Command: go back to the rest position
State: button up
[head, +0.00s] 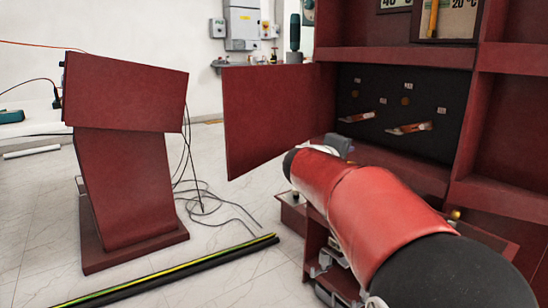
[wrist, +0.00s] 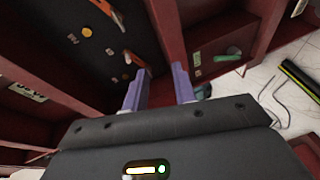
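My gripper (wrist: 159,82) shows in the wrist view with its two purple fingers apart and nothing visible between them. It is inside or just in front of the red cabinet (head: 395,57). In the head view my red arm reaches toward the cabinet and hides most of the gripper. The cabinet's black panel (head: 430,92) carries levers with orange-brown parts (head: 409,128), which also show in the wrist view (wrist: 133,60). In the wrist view one lever lies close to the left finger; I cannot tell whether they touch.
The cabinet's red door (head: 268,115) stands open left of my arm. A red lectern-like stand (head: 128,180) is further left. Loose black cables (head: 206,197) and a black rod with yellow-green stripes (head: 170,268) lie on the tiled floor. Floor at the far left is mostly clear.

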jog(key=s+d+f+m+g+y, duration=0.2)
jog(key=s+d+f+m, duration=0.15)
jog(key=s, duration=0.45)
jog(key=s+d+f+m+g+y, duration=0.1)
jog(key=s+d+f+m+g, duration=0.15)
jog(key=s+f, duration=0.45)
jog(key=s+a+f+m+g+y, duration=0.1)
jog(key=s+a+f+y, duration=0.25)
jog(key=s, duration=0.75)
jog(key=s+a+f+m+g+y, duration=0.15)
jog(key=s+a+f, duration=0.25)
jog(key=s, duration=0.7)
notch_tip(320, 180, up, 13)
jog(key=y+p, duration=0.1)
jog(key=p, duration=1.2)
jog(key=shift+s+a+f, duration=0.15)
jog(key=shift+s, duration=0.05)
